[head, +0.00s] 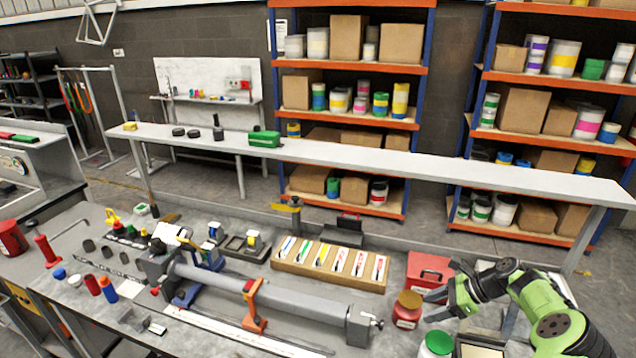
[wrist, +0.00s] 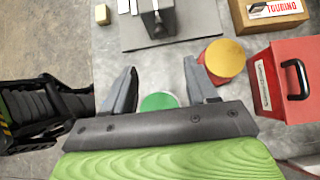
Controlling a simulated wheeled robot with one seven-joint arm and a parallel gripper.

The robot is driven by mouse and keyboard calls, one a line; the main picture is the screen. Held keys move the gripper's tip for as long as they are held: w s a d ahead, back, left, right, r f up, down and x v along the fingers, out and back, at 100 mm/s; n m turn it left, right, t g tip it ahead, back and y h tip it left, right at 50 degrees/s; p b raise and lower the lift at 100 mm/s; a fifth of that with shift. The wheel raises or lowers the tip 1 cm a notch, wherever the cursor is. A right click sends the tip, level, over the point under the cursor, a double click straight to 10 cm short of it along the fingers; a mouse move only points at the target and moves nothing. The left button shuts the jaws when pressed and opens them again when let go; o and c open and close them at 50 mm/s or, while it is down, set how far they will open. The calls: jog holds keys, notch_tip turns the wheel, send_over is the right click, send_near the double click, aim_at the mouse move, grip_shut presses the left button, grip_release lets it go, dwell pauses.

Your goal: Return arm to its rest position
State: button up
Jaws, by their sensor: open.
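My gripper (head: 432,297) is at the right end of the workbench, at the end of my green arm. Its two grey fingers are apart in the wrist view (wrist: 160,80), with nothing gripped between them. A jar with a green lid (wrist: 158,101) shows below, between the fingers in the picture; it also stands at the bench's front in the head view (head: 437,345). A red jar with a gold lid (head: 407,309) stands beside the gripper, and its lid shows just right of the right finger in the wrist view (wrist: 225,60).
A red toolbox (head: 428,270) stands behind the gripper, and at right in the wrist view (wrist: 280,85). A long grey clamp bar (head: 270,293) and a cardboard tray of labelled items (head: 328,283) lie to the left. A raised white shelf (head: 400,160) spans the back.

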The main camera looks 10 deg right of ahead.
jog(key=s+a+r+n+g+h+b, duration=0.2)
jog(key=s+a+r+n+h, duration=0.1)
jog(key=a+r+n, duration=0.55)
jog(key=s+a+r+n+g+h+b, duration=0.1)
jog(key=s+a+r+n+h+b, duration=0.3)
jog(key=a, duration=0.8)
jog(key=s+a+n+t+b, duration=0.1)
jog(key=s+a+n+t, duration=0.1)
jog(key=s+n, duration=0.4)
jog(key=s+a+r+n+t+b, duration=0.1)
jog(key=s+a+n, duration=0.4)
jog(key=s, duration=0.8)
jog(key=shift+s+r+n+t+h+b, duration=0.15)
jog(key=shift+n+t+h+b, duration=0.25)
jog(key=shift+t+b, duration=0.1)
